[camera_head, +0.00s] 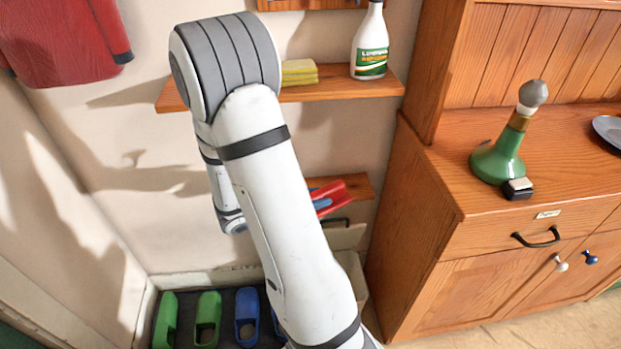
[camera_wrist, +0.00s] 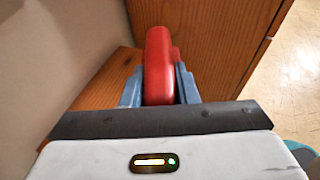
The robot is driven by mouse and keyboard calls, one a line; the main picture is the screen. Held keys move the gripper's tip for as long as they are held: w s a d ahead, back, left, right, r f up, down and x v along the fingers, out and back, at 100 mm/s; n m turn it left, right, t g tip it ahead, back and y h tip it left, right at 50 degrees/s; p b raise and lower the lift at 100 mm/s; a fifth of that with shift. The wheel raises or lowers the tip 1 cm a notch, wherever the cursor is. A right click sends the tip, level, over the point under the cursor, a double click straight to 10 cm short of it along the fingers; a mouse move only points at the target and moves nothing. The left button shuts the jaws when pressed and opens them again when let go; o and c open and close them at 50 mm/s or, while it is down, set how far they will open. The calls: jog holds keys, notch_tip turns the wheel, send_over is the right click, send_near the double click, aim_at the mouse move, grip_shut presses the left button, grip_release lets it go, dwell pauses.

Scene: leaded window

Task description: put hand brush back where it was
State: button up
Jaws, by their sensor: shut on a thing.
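The red hand brush (camera_head: 334,198) shows just right of my arm in the head view, near the lower wooden shelf (camera_head: 361,187). In the wrist view the brush (camera_wrist: 158,55) stands between the blue fingers of my gripper (camera_wrist: 160,88), which is shut on it. Its bristles cannot be made out. The lower shelf (camera_wrist: 104,82) lies to the left and behind the brush in the wrist view. I cannot tell whether the brush touches it. My arm hides most of the gripper and part of the shelf in the head view.
An upper shelf (camera_head: 335,91) holds yellow sponges (camera_head: 299,71) and a spray bottle (camera_head: 371,42). A wooden cabinet (camera_head: 420,235) stands close on the right, with a green-based object (camera_head: 498,158) on top. Green and blue clogs (camera_head: 207,318) sit on the floor below.

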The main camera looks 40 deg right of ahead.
jog(key=w+d, duration=0.8)
jog(key=w, duration=0.5)
notch_tip(320, 180, down, 7)
jog(key=shift+s+r+b, duration=0.1)
jog(key=shift+r+b, duration=0.05)
jog(key=shift+b, duration=0.95)
jog(key=shift+w+f, duration=0.2)
jog(key=shift+f, duration=0.1)
jog(key=shift+r, duration=0.15)
jog(key=o, duration=0.6)
jog(key=shift+f, duration=0.2)
jog(key=o, duration=0.4)
jog(key=shift+o, duration=0.2)
